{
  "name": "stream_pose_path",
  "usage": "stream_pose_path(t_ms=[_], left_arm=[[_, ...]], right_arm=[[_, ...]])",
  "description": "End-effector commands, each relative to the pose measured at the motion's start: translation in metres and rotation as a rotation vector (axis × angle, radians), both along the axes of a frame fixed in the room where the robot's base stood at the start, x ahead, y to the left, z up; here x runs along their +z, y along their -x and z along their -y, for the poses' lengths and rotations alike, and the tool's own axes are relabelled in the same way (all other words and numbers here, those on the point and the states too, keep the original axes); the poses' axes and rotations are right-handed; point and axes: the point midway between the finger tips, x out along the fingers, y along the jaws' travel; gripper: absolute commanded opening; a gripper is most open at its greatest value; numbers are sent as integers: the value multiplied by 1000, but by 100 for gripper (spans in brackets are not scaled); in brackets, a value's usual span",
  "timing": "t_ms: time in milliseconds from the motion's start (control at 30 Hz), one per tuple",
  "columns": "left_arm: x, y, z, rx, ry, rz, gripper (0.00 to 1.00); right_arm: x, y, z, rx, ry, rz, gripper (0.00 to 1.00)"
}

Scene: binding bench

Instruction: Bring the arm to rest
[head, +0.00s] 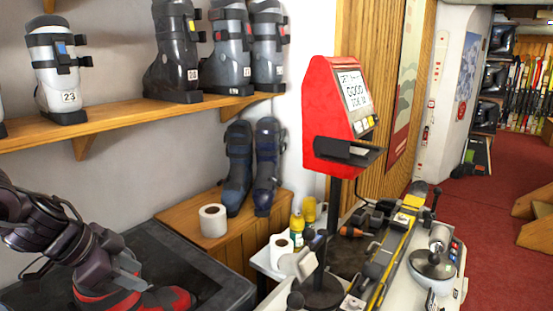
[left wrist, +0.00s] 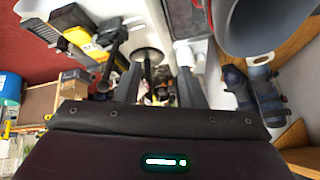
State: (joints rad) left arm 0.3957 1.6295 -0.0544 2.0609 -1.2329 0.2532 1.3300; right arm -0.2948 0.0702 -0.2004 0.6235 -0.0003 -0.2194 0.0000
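My left arm comes in from the left in the head view. Its dark left gripper (head: 128,268) is over the near end of the black-topped bench (head: 225,290). In the left wrist view the two dark fingers of the left gripper (left wrist: 160,78) stand apart with nothing held between them. A red and black object (head: 150,299) shows just below the gripper in the head view; I cannot tell whether they touch. My right gripper is not in view.
A red terminal (head: 325,120) on a post stands beyond the bench, beside a tool-covered counter. A paper roll (head: 213,220) and blue boots (head: 266,165) stand on a wooden box. A shelf (head: 120,122) of boots runs above. Red carpet (head: 500,225) is open at right.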

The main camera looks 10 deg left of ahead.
Motion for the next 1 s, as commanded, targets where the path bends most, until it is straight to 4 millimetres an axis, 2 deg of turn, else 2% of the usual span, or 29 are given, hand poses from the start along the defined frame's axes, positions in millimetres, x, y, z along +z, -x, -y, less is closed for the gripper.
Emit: stream_pose_path(t_ms=[33, 167, 267, 300, 400, 500, 667, 800, 1000], left_arm=[[-15, -7, 14, -38, 6, 28, 36], [-49, -25, 51, -117, 16, 146, 36], [-78, -37, 89, -146, 36, 263, 36], [-88, -40, 105, -141, 44, 311, 36], [-108, -43, 134, -79, 54, 404, 36], [-125, -37, 150, 34, 52, 445, 36], [-156, -10, 152, 272, 14, 369, 36], [-184, 27, 145, 436, -24, 208, 36], [-214, 81, 142, 569, -47, -33, 36]], right_arm=[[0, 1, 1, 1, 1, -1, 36], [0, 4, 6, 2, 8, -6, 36], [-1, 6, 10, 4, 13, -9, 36], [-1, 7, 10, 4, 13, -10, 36], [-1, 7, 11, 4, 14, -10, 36], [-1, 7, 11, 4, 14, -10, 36], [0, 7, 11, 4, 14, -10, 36], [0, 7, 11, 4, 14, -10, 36], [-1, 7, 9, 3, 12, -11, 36]])
